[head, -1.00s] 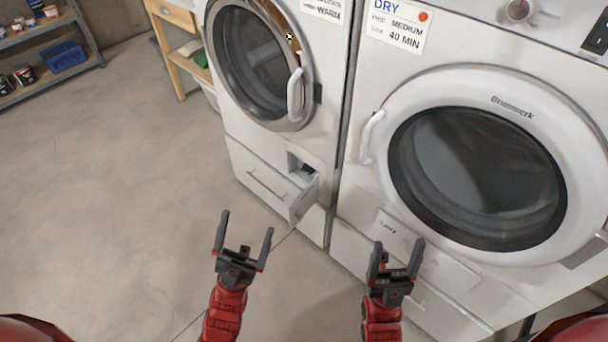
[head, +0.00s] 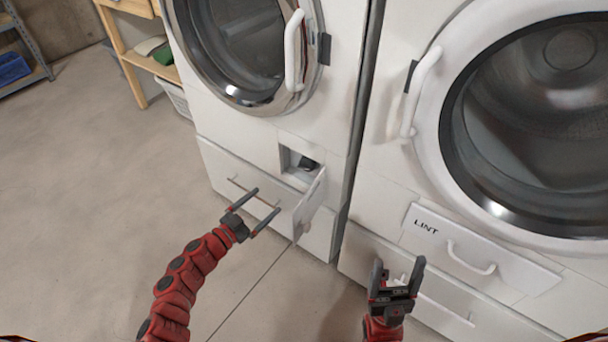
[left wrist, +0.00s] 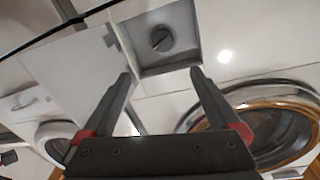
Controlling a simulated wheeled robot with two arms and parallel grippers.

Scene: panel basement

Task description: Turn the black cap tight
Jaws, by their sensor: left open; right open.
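The black cap (head: 307,163) sits inside a small square recess low on the front of the left machine. In the left wrist view the cap (left wrist: 162,38) is a dark round knob with a slot across it. My left gripper (head: 267,208) is open and empty, in front of the drawer, left of the flap and below the recess. In the left wrist view its fingers (left wrist: 160,78) point toward the recess, apart from the cap. My right gripper (head: 398,268) is open and empty, in front of the right machine.
The left machine's round door (head: 235,45) is above the recess. The right machine has a LINT panel (head: 470,250) with a handle. A wooden shelf (head: 150,60) stands behind left. The floor at left is clear.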

